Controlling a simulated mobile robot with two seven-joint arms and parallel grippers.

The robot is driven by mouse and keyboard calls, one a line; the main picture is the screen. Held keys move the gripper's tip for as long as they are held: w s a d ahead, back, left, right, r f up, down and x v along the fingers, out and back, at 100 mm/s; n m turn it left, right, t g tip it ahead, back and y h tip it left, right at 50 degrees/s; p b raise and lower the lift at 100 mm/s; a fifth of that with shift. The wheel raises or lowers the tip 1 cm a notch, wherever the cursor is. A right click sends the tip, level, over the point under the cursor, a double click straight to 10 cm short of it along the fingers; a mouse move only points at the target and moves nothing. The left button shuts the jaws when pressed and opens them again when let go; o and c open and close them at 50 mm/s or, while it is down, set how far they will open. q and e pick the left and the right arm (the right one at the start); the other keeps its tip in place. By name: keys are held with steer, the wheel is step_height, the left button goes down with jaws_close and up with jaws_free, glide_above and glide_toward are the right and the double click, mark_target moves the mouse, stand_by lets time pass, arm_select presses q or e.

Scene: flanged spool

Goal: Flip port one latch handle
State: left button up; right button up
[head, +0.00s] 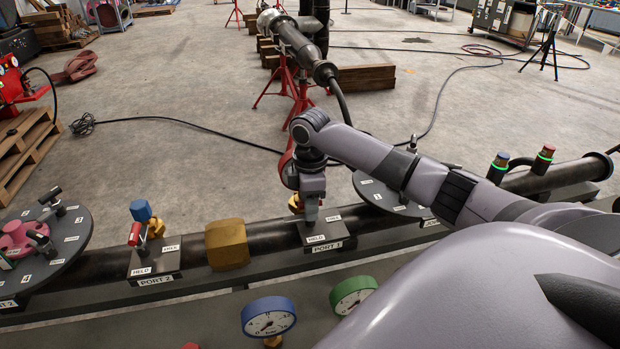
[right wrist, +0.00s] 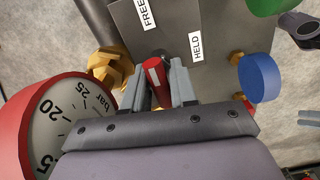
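The port 1 block (head: 321,236) stands on the rail, with HELD on its left and FREE on its right in the head view. My right gripper (head: 311,213) points down over it and covers its latch handle there. In the right wrist view the handle (right wrist: 154,73) is red. It lies between the two fingers of my right gripper (right wrist: 160,88), close to both. I cannot tell whether the fingers press on it. The FREE label (right wrist: 148,14) and HELD label (right wrist: 195,46) show on the block beyond. My left gripper is not in view.
Port 2 (head: 154,263) has a red handle and a blue cap, left of a brass block (head: 227,245). A blue gauge (head: 268,317) and a green gauge (head: 352,293) stand in front.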

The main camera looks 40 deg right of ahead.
steer(key=m, duration=0.6)
steer(key=shift+m, duration=0.4)
steer(key=m+b, duration=0.1)
steer(key=b, duration=0.1)
steer(key=m+b, duration=0.1)
steer(key=b, duration=0.1)
steer(key=shift+f+m, duration=0.3)
steer(key=shift+m, duration=0.1)
steer(key=m+p, duration=0.1)
steer(key=p, duration=0.1)
steer(key=r+m+p, duration=0.1)
steer(key=p, duration=0.1)
steer(key=shift+r+m+p, duration=0.25)
steer(key=shift+m+p, duration=0.15)
steer(key=shift+f+m+b, duration=0.35)
steer(key=shift+m, duration=0.15)
steer(key=m, duration=0.2)
steer(key=shift+m, duration=1.5)
steer(key=shift+n, duration=1.2)
step_height(320, 180, up, 7)
